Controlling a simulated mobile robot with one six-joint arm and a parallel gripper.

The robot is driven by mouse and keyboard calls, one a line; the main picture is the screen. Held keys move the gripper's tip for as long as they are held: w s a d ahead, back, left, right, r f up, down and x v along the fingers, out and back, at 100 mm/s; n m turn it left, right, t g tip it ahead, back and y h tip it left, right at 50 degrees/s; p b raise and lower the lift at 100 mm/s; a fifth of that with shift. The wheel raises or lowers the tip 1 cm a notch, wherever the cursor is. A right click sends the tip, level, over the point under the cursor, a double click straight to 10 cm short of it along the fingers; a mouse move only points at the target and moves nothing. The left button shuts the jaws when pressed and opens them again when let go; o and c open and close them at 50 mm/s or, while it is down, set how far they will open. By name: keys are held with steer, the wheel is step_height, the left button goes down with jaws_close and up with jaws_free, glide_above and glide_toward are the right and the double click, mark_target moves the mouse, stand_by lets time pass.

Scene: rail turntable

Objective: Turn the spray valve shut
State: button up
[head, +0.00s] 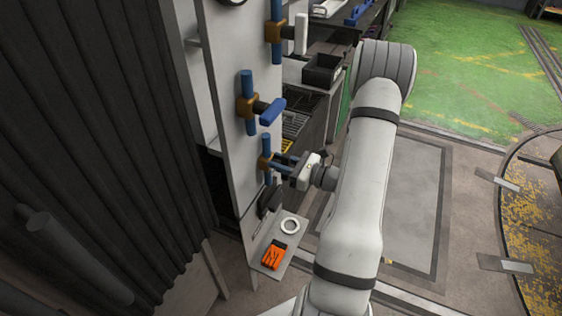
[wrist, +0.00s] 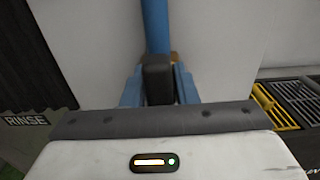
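The lowest valve (head: 264,162), with a brass body on a blue pipe (head: 267,144), is on the white panel in the head view. My gripper (head: 284,163) is at this valve. In the wrist view, its two blue fingers (wrist: 159,88) flank a dark upright handle (wrist: 157,78) in front of a blue pipe (wrist: 155,25). The fingers are close against the handle's sides; I cannot tell whether they clamp it. Above are a valve with a blue handle (head: 272,111) and one with a white handle (head: 301,34). No label tells me which is the spray valve.
A dark bin (head: 322,70) and grates stand behind the panel. A RINSE sign (wrist: 26,120) is at left in the wrist view. Open floor (head: 410,205) lies to the right.

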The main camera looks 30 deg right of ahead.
steer(key=c, duration=0.5)
steer(key=m+p, duration=0.2)
steer(key=m, duration=0.1)
steer(key=shift+w+d+r, duration=0.1)
steer(key=shift+d, duration=0.05)
steer(key=m+p, duration=0.2)
steer(key=m, duration=0.1)
steer(key=m+p, duration=0.1)
steer(key=m, duration=0.1)
steer(key=shift+w+d+f+p, duration=0.2)
steer(key=shift+d+p, duration=0.05)
steer(key=shift+p, duration=0.1)
steer(key=m+p, duration=0.1)
steer(key=m, duration=0.3)
steer(key=m+p, duration=0.1)
steer(key=shift+w+d+f+m+p, duration=0.1)
steer(key=shift+d+f+m+p, duration=0.05)
steer(key=shift+f+m+p, duration=0.4)
steer(key=shift+m+p, duration=0.2)
steer(key=shift+m, duration=0.65)
steer(key=shift+f+m+p, duration=0.15)
steer(key=shift+m+p, duration=0.15)
steer(key=shift+m, duration=0.7)
